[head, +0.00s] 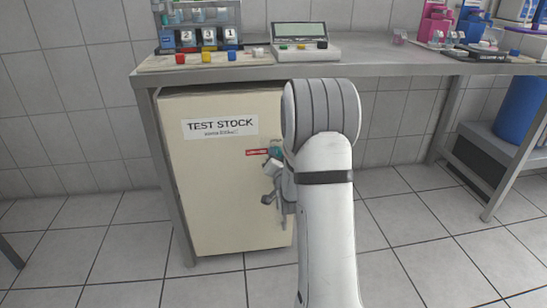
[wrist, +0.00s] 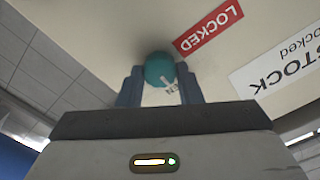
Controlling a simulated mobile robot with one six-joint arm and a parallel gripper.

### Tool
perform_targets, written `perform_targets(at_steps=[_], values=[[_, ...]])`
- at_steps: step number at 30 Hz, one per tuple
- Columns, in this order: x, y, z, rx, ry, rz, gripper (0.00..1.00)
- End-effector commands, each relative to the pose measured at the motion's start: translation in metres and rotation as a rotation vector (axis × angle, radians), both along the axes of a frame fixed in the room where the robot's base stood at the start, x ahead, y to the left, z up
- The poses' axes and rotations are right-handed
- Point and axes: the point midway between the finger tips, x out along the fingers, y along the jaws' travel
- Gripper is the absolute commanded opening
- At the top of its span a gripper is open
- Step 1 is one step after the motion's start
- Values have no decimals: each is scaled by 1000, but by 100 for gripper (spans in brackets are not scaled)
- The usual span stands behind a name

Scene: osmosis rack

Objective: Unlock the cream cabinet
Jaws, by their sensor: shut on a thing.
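The cream cabinet (head: 215,195) stands under the bench, with a white "TEST STOCK" label (head: 220,126) on its front. In the wrist view a round teal knob (wrist: 160,70) with a pale mark sits on the cabinet face, beside a red "LOCKED" label (wrist: 208,28). My gripper (wrist: 160,84) is shut on the teal knob, one finger on each side of it. In the head view the knob (head: 275,153) shows just beyond the gripper, at the cabinet's right side, and my arm hides part of the cabinet's right edge.
The grey bench top (head: 375,70) runs above the cabinet. It carries a rack of vials (head: 200,20), coloured blocks and a device with a screen (head: 302,40). A bench leg (head: 165,175) stands left of the cabinet. The tiled floor in front is clear.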

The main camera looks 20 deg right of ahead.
Motion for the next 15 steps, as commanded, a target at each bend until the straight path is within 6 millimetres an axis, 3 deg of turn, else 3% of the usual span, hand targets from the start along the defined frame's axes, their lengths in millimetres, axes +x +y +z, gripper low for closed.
perform_targets(at_steps=[1, 2, 3, 9, 15], values=[[0, 4, -5, 2, 12, 9, 9], [0, 4, -5, 1, 12, 9, 34], [0, 4, -5, 1, 11, 9, 37], [0, 2, -2, 0, 5, 6, 53], [0, 2, -1, 0, 2, 4, 54]])
